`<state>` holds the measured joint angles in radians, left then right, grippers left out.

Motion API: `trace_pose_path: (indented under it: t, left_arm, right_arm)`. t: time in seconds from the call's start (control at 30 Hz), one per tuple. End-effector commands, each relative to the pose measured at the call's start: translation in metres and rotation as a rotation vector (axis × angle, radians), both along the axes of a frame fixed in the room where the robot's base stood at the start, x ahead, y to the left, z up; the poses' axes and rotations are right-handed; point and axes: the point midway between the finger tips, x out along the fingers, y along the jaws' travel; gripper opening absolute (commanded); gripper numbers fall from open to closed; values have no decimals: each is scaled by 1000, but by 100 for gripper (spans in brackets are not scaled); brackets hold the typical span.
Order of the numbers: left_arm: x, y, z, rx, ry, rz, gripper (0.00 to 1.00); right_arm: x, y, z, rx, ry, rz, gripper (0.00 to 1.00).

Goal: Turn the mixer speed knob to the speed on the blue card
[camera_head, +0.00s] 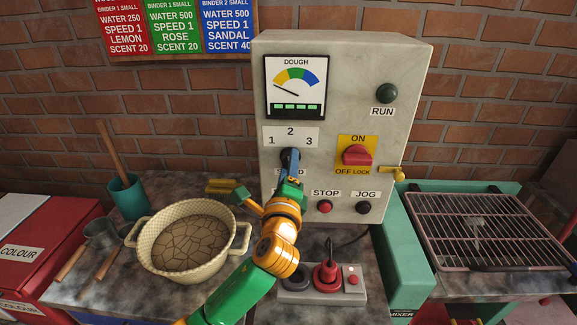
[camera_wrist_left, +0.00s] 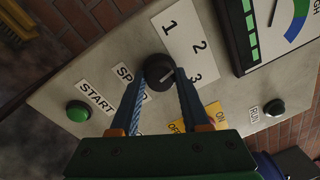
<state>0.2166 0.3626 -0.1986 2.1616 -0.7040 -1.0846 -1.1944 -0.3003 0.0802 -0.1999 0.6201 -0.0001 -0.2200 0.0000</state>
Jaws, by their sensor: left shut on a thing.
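The blue card (camera_head: 227,25) at top left reads "BINDER 2 SMALL, WATER 500, SPEED 1, SANDAL, SCENT 40". The black mixer speed knob (camera_head: 289,154) is on the grey control box, below a white plate (camera_head: 306,136) marked 1, 2, 3. My left gripper (camera_head: 290,169) is shut on the knob, partly hiding it and the SPEED label. In the left wrist view, both blue fingers flank the knob (camera_wrist_left: 158,72). Its pale pointer line seems to aim towards the 2, but it is small and I cannot be certain. My right gripper is not in view.
The box (camera_head: 345,80) also carries a dough dial (camera_head: 295,87), a red ON/OFF switch (camera_head: 357,155), and STOP (camera_head: 325,206) and JOG (camera_head: 363,207) buttons. A cream basin (camera_head: 152,255) stands left of my arm. A wire rack (camera_head: 485,230) lies at right.

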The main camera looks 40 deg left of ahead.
Motion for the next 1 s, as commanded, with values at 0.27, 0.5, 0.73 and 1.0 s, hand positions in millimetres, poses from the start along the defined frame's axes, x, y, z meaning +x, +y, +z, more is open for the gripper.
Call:
trace_pose_path:
  t: [0.27, 0.5, 0.73, 1.0]
  left_arm:
    - [0, -1, -3, -218, -127, 0, 0]
    - [1, -1, -2, -370, -221, 0, 0]
    - [1, -1, -2, -469, -282, -1, 0]
    - [1, -1, -2, -519, -314, 0, 0]
  right_arm:
    - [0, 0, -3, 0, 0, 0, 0]
    - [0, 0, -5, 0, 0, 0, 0]
    - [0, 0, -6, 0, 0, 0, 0]
    - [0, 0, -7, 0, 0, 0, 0]
